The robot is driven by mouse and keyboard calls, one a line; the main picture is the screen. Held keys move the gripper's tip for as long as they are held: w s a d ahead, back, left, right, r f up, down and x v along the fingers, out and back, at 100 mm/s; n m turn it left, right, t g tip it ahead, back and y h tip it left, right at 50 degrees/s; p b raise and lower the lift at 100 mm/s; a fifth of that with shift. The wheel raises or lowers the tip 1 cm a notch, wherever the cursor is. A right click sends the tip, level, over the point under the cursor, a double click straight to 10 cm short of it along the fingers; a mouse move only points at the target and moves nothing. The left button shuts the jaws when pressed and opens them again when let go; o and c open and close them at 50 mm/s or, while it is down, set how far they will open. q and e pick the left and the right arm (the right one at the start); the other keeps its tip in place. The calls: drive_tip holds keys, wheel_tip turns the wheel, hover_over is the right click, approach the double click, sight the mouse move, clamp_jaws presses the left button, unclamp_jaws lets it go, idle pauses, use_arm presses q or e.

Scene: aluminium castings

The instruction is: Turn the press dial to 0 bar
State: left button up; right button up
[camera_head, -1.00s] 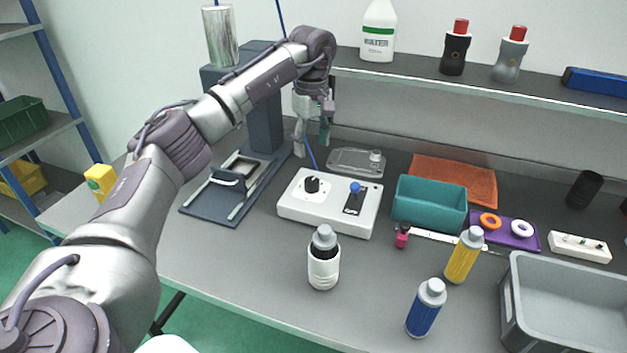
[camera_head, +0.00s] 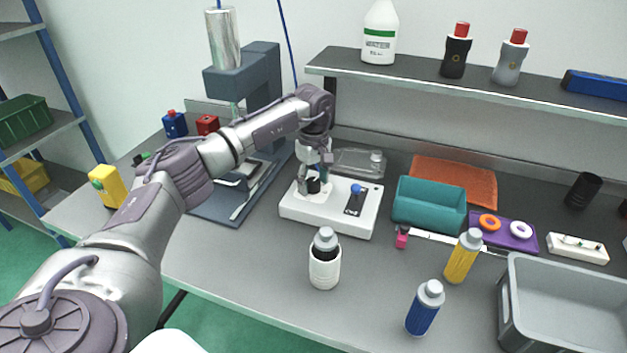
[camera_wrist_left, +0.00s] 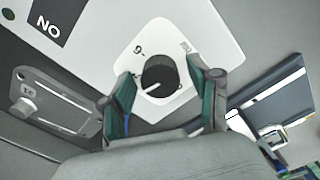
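The press control box (camera_head: 335,212) is white and lies on the bench in front of my left arm. Its black dial (camera_head: 313,186) is on the left of its top; a switch with a blue knob (camera_head: 356,188) is on the right. My left gripper (camera_head: 313,178) is over the dial. In the left wrist view, the dial (camera_wrist_left: 160,75) with a white pointer line lies between the spread green fingers of my left gripper (camera_wrist_left: 165,88). Gaps show on both sides of the dial. Few markings around it are readable. My right gripper is not in view.
The blue-grey press (camera_head: 262,85) stands behind my left arm. A white bottle (camera_head: 324,262) stands in front of the box, and a teal bin (camera_head: 430,204) is to its right. A clear tray (camera_head: 357,162) lies behind.

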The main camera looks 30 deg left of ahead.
use_arm(q)
drive_tip(key=c, duration=1)
drive_tip(key=shift+n, duration=0.3)
drive_tip(key=n, duration=0.4)
drive_tip(key=shift+n, duration=0.3)
drive_tip(key=n+p, duration=0.1)
drive_tip(key=n, duration=0.4)
drive_tip(key=shift+r, duration=0.1)
drive_tip(key=n+p, duration=0.1)
drive_tip(key=n, duration=0.4)
drive_tip(key=shift+n, duration=0.4)
drive_tip(key=shift+n+p, duration=0.5)
drive_tip(key=shift+n, duration=1.8)
